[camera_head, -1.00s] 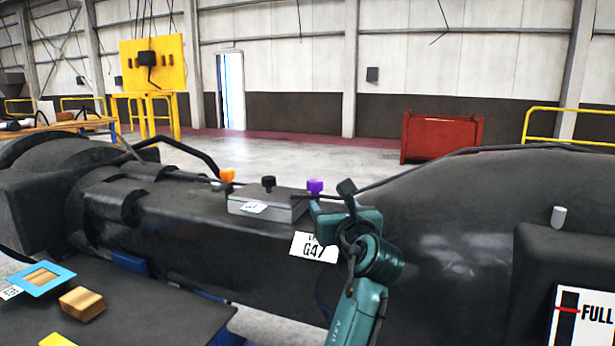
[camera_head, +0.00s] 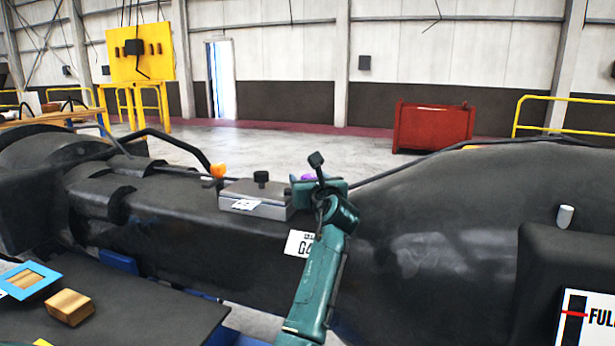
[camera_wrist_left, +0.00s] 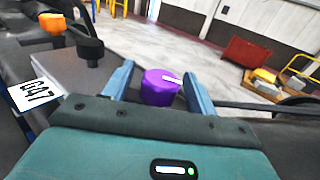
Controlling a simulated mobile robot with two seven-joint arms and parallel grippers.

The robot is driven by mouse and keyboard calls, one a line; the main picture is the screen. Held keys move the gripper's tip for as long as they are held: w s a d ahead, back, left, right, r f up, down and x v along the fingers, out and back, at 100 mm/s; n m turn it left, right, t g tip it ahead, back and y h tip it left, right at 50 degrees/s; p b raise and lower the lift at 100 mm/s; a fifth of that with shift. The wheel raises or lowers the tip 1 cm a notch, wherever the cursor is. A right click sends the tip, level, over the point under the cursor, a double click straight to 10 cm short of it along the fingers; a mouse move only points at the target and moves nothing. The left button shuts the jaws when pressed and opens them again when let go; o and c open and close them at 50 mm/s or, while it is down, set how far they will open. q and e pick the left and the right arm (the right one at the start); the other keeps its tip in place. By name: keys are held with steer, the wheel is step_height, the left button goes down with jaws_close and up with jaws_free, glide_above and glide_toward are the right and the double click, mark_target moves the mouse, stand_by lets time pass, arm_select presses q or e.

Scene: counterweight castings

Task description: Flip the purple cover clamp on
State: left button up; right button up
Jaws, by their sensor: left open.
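The purple cover clamp (camera_wrist_left: 160,88) is a round knob with a white mark on its top, seen in the left wrist view between my left gripper's two blue fingers. My left gripper (camera_wrist_left: 160,90) is open around it; I cannot tell whether either finger touches it. In the head view only a little of the purple clamp (camera_head: 308,177) shows behind my left gripper (camera_head: 303,184). The grey cover box (camera_head: 262,207) is left of the gripper, with a black knob (camera_head: 261,177) and an orange clamp (camera_head: 217,170) near it. My right gripper is not in view.
The cover sits on a large dark casting (camera_head: 180,230). A white tag (camera_head: 299,243) hangs on its front, partly behind my arm. A wooden block (camera_head: 69,307) and a blue-framed piece (camera_head: 28,281) lie on a dark surface at lower left. A black hose arches behind the orange clamp.

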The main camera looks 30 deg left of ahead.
arm_select(q)
steer(key=shift+w+a, duration=0.5)
steer(key=shift+a, duration=0.05)
steer(key=shift+w+a, duration=0.1)
